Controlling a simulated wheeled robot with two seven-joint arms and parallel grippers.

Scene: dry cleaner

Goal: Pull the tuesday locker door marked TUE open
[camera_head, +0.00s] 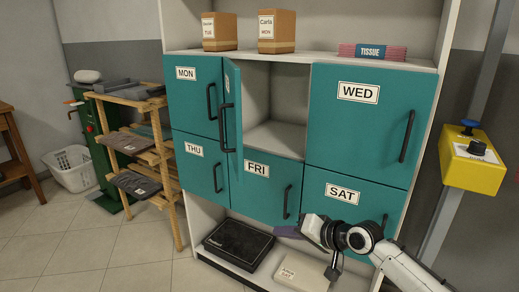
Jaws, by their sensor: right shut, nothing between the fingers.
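The tuesday locker door (233,108) stands swung out from the cabinet, seen nearly edge-on, with its black handle (226,128) facing left. Its TUE label is mostly turned away and I cannot read it. The tuesday compartment (278,100) behind it is open to view, and the part I see is empty. My right gripper (306,228) is shut and empty, low in front of the SAT door, to the right of and below the tuesday door and apart from it. My left gripper is not in view.
The MON (190,97), WED (368,115), THU (197,165), FRI (262,192) and SAT (350,205) doors are closed. Boxes (277,32) and a tissue pack (372,52) stand on top. A black case (238,246) lies below. A yellow button box (473,160) is at right.

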